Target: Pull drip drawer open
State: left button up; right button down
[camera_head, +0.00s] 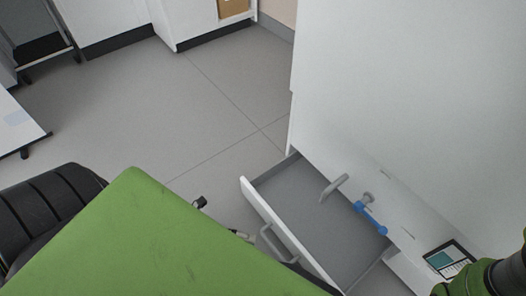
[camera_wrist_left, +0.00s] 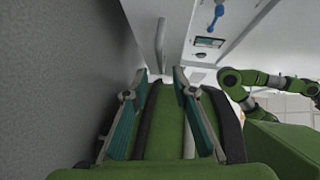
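The drip drawer (camera_head: 262,205) stands pulled out from the white cabinet. Its white front faces lower left and its grey inside looks empty. A grey bar handle (camera_head: 268,240) is on the front; it also shows in the left wrist view (camera_wrist_left: 160,45). My left gripper (camera_head: 220,219) is at the outer side of the drawer front, mostly hidden by my green arm. In the left wrist view its fingers (camera_wrist_left: 161,76) are spread apart, with the handle ahead and its near end between the tips. No grip on it shows. My right gripper is out of view.
Above the drawer, the white cabinet (camera_head: 400,90) carries a grey spout (camera_head: 333,188), a blue lever (camera_head: 370,218) and a small screen (camera_head: 448,258). Open grey floor (camera_head: 170,110) lies left of the drawer. A white table corner (camera_head: 18,125) is at the far left.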

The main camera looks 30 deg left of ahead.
pick_arm(q)
jog(key=shift+v, duration=2.1)
jog(key=shift+s, duration=0.1)
